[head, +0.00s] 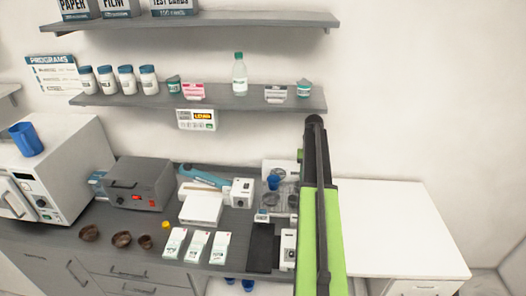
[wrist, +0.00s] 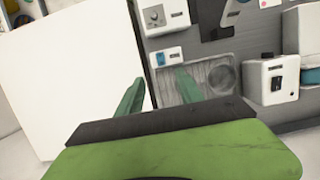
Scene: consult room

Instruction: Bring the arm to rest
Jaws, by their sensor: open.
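My gripper (wrist: 158,88) shows in the wrist view with its two green fingers apart and nothing between them. In that view the fingers lie over the border between a white tabletop (wrist: 70,75) and the grey counter. In the head view my green and black arm stands upright right of the middle, in front of the counter's right end. The gripper's fingers cannot be made out there.
The grey counter (head: 155,232) holds a grey oven-like box (head: 140,186), white packets, brown bowls and several small devices. A white device (wrist: 271,80) stands right of the fingers. Two shelves (head: 220,100) hang above. The white table (head: 395,225) at right is bare.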

